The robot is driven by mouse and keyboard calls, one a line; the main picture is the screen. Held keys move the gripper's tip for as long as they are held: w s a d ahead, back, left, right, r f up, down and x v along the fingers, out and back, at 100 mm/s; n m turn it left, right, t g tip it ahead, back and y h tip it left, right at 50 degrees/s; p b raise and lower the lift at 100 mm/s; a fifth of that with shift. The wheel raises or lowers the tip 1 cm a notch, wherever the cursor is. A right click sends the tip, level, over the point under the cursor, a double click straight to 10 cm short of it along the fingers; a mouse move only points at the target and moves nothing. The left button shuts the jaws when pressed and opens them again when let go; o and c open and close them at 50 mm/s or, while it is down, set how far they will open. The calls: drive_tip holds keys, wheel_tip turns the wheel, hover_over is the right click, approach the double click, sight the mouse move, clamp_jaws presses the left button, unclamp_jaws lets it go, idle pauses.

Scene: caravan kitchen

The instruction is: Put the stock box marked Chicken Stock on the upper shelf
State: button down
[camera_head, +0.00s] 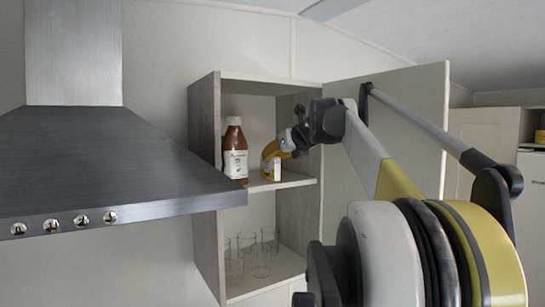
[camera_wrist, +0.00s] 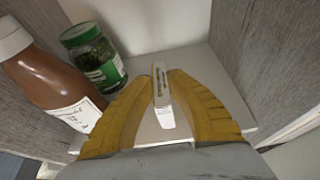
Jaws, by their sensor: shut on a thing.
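My gripper (camera_head: 270,158) reaches into the upper compartment of the open wall cupboard. The box also shows in the head view (camera_head: 277,170), just at the upper shelf's surface. I cannot tell whether it touches the shelf. The upper shelf (camera_head: 295,181) is a pale board, which also shows in the wrist view (camera_wrist: 190,62).
A brown sauce bottle (camera_head: 235,150) stands left of the box on the upper shelf. A green-lidded jar (camera_wrist: 95,55) stands behind. Several glasses (camera_head: 262,255) are on the lower shelf. The cupboard door (camera_head: 420,110) is open at right; a range hood (camera_head: 90,165) is at left.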

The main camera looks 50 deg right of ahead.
drive_tip(key=shift+f, duration=0.15)
drive_tip(key=c, duration=1.4)
unclamp_jaws()
drive_tip(key=shift+s+r, duration=0.25)
drive_tip(key=v, duration=1.1)
drive_tip(key=shift+s+a+r+b, duration=0.15)
drive_tip(key=shift+s+b, duration=0.1)
drive_tip(key=shift+b, duration=0.15)
